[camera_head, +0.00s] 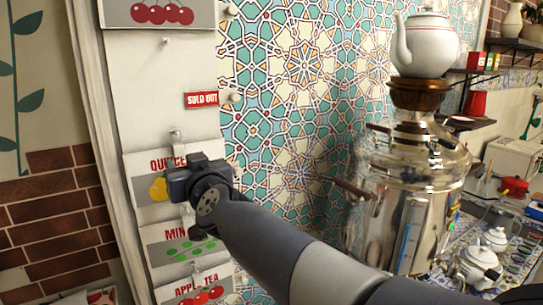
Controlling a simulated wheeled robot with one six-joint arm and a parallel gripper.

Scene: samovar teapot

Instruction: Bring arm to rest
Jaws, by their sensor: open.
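My arm reaches from the lower right up to the left across the picture. My gripper (190,183) is at its far end, dark and small, in front of the menu cards on the white panel. It is open, and I see nothing held in it. Its fingers are hard to make out at this angle. The quince card (150,163) is partly hidden behind it. The mint card (160,252) and the apple tea card (208,281) hang below. A red "SOLD OUT" sign (201,99) hangs higher on the panel.
A large metal samovar (405,195) stands right of my arm, with a white teapot (429,46) on top. Small white teapots (479,262) stand on the patterned counter at the lower right. Shelves with jars are at the far right. A brick wall (45,215) is at left.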

